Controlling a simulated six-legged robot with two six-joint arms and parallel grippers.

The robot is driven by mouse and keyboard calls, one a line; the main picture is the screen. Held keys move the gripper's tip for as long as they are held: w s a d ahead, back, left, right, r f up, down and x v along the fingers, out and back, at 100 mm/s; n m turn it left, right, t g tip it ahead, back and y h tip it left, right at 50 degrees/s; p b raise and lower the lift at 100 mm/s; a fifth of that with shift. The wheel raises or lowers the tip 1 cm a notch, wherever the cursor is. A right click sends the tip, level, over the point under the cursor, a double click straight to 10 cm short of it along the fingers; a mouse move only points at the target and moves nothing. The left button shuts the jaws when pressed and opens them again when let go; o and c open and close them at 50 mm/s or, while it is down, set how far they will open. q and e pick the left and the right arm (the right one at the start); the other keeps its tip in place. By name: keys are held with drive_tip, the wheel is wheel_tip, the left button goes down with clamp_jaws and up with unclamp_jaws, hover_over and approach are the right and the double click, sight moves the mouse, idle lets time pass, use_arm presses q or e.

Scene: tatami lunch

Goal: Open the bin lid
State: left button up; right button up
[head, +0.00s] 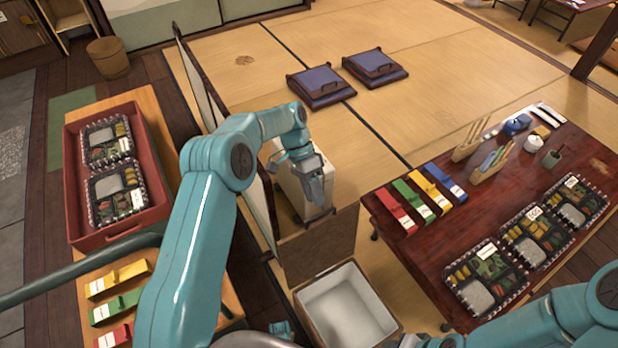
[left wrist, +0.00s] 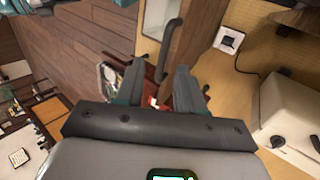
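The bin (head: 387,322) is a brown box with a pale inner liner, low in the middle of the head view. Its mouth is uncovered and it looks empty. A flat brown panel, apparently the bin lid (head: 318,248), stands upright at its far edge. My left gripper (head: 316,192) is beyond the panel, pointing down in front of a white box, apart from the lid. In the left wrist view my left gripper (left wrist: 160,78) has its two fingers spread, with nothing clearly held between them.
The white box (head: 290,188) stands close to my left gripper and also shows in the left wrist view (left wrist: 288,112). A low partition (head: 200,80) runs along the left. A dark red table (head: 400,245) with lunch boxes stands right. Open tatami lies behind.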

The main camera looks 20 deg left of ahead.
use_arm(q)
drive_tip(key=v, duration=0.5)
drive_tip(key=shift+w+a+r, duration=0.1)
drive_tip(key=shift+a+r, duration=0.1)
drive_tip(key=shift+r, duration=0.05)
